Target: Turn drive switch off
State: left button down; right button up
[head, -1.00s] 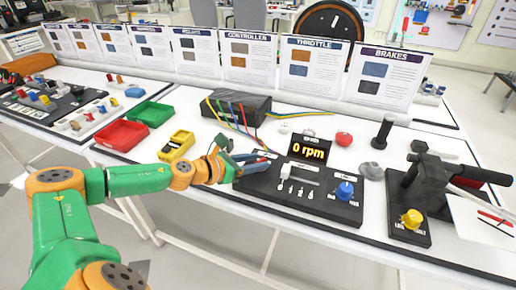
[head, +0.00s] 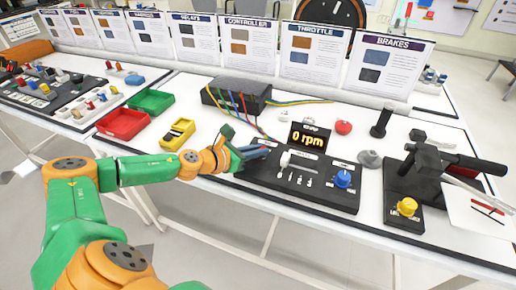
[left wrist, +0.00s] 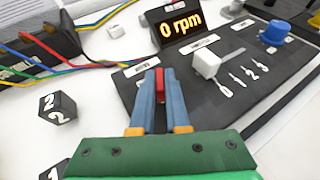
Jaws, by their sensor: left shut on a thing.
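The black control panel (head: 325,197) stands at the front of the bench. Its display (head: 309,141) reads 0 rpm, also in the left wrist view (left wrist: 180,29). A small red switch (left wrist: 160,80) is at the panel's left end, between my left fingertips. My left gripper (head: 264,150) reaches the panel from the left and is shut on the red switch; its blue-grey fingers show in the left wrist view (left wrist: 158,90). My right gripper is not in view.
On the panel are a white slide handle (left wrist: 207,63) and a blue knob (head: 342,179). Behind stands a black box (head: 236,95) with coloured wires. A yellow meter (head: 178,133) and red tray (head: 123,123) lie left. A brake lever rig (head: 430,170) stands right.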

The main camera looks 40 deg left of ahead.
pick_arm(q)
jog(key=n+y+p, duration=0.1)
jog(key=y+p, duration=0.1)
jog(key=p, duration=0.1)
jog(key=n+y+p, duration=0.2)
jog(key=p, duration=0.1)
jog(key=n+y+p, duration=0.2)
jog(key=p, duration=0.1)
jog(key=shift+d+r, duration=0.35)
jog(key=shift+f+n+g+y+p, duration=0.15)
jog(key=shift+n+g+y+p, duration=0.15)
jog(key=shift+n+y+p, duration=0.65)
jog(key=shift+d+f+n+g+y, duration=0.1)
jog(key=shift+n+g+y, duration=0.3)
jog(key=shift+n+y, duration=0.55)
jog(key=shift+w+f+n+g+y, duration=0.1)
jog(key=shift+n+g+y, duration=0.9)
jog(key=shift+n+y, duration=0.45)
jog(key=c, duration=0.9)
grip_release()
